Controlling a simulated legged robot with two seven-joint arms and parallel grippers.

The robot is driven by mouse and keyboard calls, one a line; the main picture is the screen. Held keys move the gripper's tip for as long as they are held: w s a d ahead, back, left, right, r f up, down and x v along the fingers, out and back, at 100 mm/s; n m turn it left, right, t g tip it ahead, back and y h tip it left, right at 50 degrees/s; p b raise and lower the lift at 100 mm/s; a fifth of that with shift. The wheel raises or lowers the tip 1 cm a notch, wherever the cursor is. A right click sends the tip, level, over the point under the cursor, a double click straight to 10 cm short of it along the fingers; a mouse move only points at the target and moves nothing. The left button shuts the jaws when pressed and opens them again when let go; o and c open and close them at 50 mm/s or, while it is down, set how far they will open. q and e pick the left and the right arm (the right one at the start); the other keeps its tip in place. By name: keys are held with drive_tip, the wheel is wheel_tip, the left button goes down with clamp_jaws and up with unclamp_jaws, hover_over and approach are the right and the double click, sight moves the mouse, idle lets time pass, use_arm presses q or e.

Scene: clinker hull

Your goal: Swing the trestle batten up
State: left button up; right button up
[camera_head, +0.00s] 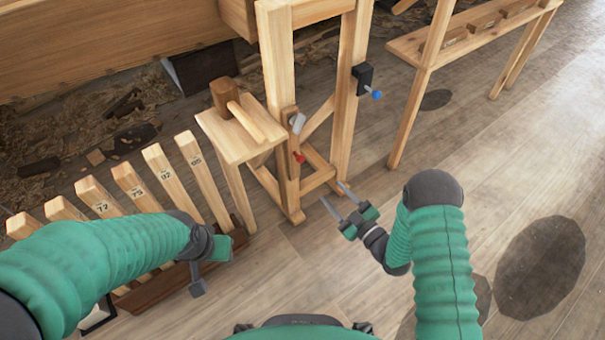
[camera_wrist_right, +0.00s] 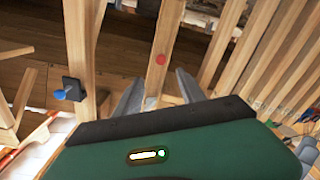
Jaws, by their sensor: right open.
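The wooden trestle (camera_head: 349,90) stands upright at the upper middle of the head view. A narrow batten (camera_head: 290,165) hangs along its left post, with a red knob (camera_head: 299,157) low down and a pale grey piece (camera_head: 297,122) above. My right gripper (camera_head: 333,194) is open and empty, to the right of the batten and apart from it. In the right wrist view, the batten (camera_wrist_right: 157,84) and red knob (camera_wrist_right: 160,60) show beyond and between the open fingers (camera_wrist_right: 161,76). My left gripper (camera_head: 198,279) is at the lower left, its jaws unclear.
A small wooden stand (camera_head: 222,140) with a mallet (camera_head: 224,98) is left of the trestle. A rack of numbered slats (camera_head: 168,178) is near my left arm. A black clamp with a blue knob (camera_head: 376,95) sits on the right post.

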drive_tip(key=b, duration=0.3)
approach(302, 162)
drive_tip(key=w+a, duration=0.1)
drive_tip(key=a, duration=0.1)
drive_tip(key=b+x, duration=0.1)
drive_tip(key=x, duration=0.1)
drive_tip(key=b+x, duration=0.1)
drive_tip(key=x, duration=0.2)
drive_tip(key=d+b+x, duration=0.1)
drive_tip(key=x, duration=0.2)
drive_tip(key=shift+w+a+b, duration=0.1)
drive_tip(key=shift+w+b, duration=0.3)
drive_tip(key=shift+w, duration=0.05)
drive_tip(key=shift+w+a+r, duration=0.15)
drive_tip(key=shift+w+a, duration=0.15)
drive_tip(key=shift+a, duration=0.1)
use_arm(q)
drive_tip(key=s+x, duration=0.1)
drive_tip(key=x, duration=0.6)
drive_tip(key=shift+s+a+f, duration=0.2)
drive_tip(key=shift+s+a, duration=0.2)
use_arm(e)
drive_tip(key=shift+d, duration=0.1)
drive_tip(key=shift+c, duration=1)
clamp_jaws()
